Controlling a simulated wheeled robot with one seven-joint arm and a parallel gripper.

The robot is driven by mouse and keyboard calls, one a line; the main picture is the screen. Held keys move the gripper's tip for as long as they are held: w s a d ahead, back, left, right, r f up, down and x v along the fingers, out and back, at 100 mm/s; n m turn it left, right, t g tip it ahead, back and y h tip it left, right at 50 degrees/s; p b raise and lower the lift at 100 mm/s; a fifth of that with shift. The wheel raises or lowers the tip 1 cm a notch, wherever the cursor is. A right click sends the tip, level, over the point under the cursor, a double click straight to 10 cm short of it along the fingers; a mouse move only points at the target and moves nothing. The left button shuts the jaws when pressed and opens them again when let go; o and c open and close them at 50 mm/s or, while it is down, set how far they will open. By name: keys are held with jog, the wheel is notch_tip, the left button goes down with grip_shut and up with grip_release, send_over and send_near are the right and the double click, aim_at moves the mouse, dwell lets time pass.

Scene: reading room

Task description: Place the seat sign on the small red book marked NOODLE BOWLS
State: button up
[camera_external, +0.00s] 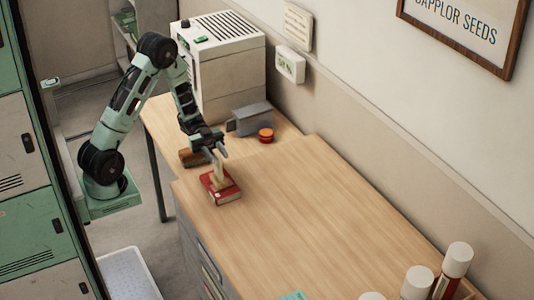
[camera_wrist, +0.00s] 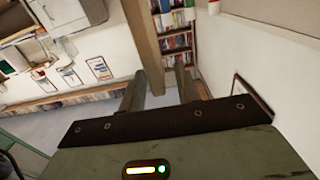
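The seat sign (camera_external: 219,170) is a small, pale tan upright piece. In the external view it stands on the small red book (camera_external: 228,193), which lies flat near the desk's left edge. The book's lettering is too small to read. My gripper (camera_external: 216,151) is at the top of the sign, its fingers pointing sideways. In the wrist view my gripper (camera_wrist: 161,90) has its two fingers apart with a clear gap between them. The sign is not clearly seen in the wrist view. Whether a finger still touches it cannot be told.
A brown block (camera_external: 192,158) lies just left of the book. A grey metal holder (camera_external: 250,118) and an orange-red round item (camera_external: 265,135) are behind, near a white machine (camera_external: 225,70). White-capped tubes (camera_external: 457,260) stand at the near right. The desk's middle (camera_external: 310,205) is clear.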

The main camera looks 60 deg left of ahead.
jog(key=a, duration=1.2)
jog(key=w+a+f+n+t+y, duration=0.2)
jog(key=w+a+n+t+y, duration=0.5)
jog(key=w+a+t+y, duration=0.3)
jog(key=s+a+r+n+y, duration=0.2)
jog(key=a+n+y, duration=0.3)
jog(key=a+y, duration=0.3)
jog(key=s+a+n+g+y, duration=0.5)
jog(key=s+a+n, duration=0.15)
jog(key=s, duration=0.55)
jog(key=s+d+n+g+h, duration=0.2)
jog(key=s+d+n, duration=0.1)
jog(key=s+d, duration=0.2)
jog(key=s+d+f+n+g+h, duration=0.1)
jog(key=s+d+n+g+h, duration=0.1)
jog(key=s, duration=0.7)
jog(key=d+n+g, duration=0.1)
jog(key=d+n, duration=0.1)
jog(key=shift+s+d+f+b, duration=0.25)
jog(key=shift+s+d+b, duration=0.05)
jog(key=shift+s+d, duration=0.1)
